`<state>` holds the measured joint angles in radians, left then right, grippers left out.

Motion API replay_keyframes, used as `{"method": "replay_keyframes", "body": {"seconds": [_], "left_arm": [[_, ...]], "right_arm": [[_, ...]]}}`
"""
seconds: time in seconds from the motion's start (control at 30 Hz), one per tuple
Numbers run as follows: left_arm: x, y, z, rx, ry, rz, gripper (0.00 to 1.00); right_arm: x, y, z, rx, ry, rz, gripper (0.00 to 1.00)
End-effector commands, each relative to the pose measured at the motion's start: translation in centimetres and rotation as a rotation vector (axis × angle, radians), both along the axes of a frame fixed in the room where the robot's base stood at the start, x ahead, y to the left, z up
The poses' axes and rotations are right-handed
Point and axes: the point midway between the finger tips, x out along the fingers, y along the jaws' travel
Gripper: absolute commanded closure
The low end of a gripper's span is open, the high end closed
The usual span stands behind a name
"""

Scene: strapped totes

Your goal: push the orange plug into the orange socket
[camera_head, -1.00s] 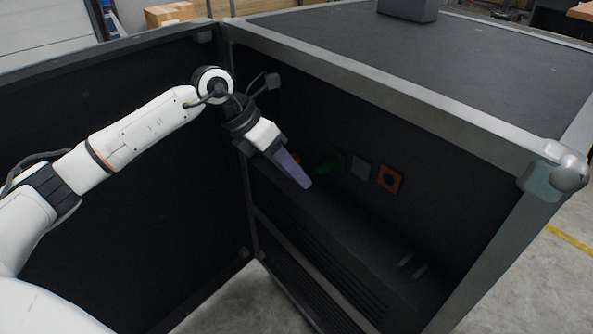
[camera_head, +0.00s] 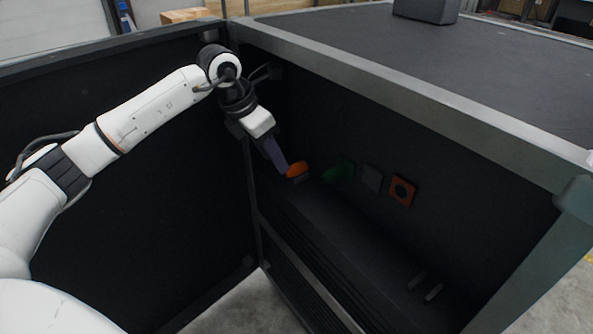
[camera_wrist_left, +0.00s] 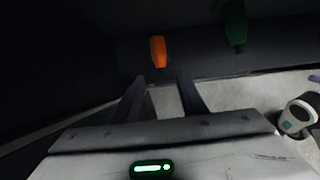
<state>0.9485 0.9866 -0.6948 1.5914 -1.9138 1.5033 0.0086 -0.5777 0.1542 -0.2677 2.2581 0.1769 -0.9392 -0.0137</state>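The orange plug (camera_head: 299,170) is at the dark inner wall of the cabinet, just beyond my left fingertips in the head view. In the left wrist view the orange plug (camera_wrist_left: 158,52) is ahead of the fingers, roughly in line with the gap between them. My left gripper (camera_head: 285,171) has its fingers apart with nothing between them, as the left wrist view (camera_wrist_left: 162,84) shows. The orange socket (camera_head: 402,190), a square plate with a dark round hole, is on the same wall to the right. My right gripper is in neither view.
A green plug (camera_head: 342,169) and a grey square plate (camera_head: 371,179) are between the orange plug and socket. A dark ledge (camera_head: 345,226) runs below them. The open black door (camera_head: 180,190) is at left. The cabinet's grey top frame (camera_head: 400,95) is above.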

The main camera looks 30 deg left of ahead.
Motion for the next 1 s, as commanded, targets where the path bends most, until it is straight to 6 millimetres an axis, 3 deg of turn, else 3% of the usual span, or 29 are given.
{"method": "replay_keyframes", "body": {"seconds": [0.23,0.53,0.9,1.0], "left_arm": [[0.1,-0.1,-0.6,0.0,0.001,0.0,0.61],[1.5,-0.9,-4.6,-0.002,0.002,-0.002,0.61],[1.7,-0.9,-4.8,0.0,0.0,0.0,0.61],[1.7,-0.9,-4.8,0.0,0.0,0.0,0.76]], "right_arm": [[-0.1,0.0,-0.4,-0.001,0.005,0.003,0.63],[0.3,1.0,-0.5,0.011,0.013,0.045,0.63],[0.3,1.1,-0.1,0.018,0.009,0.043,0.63],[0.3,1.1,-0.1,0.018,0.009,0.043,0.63]]}}
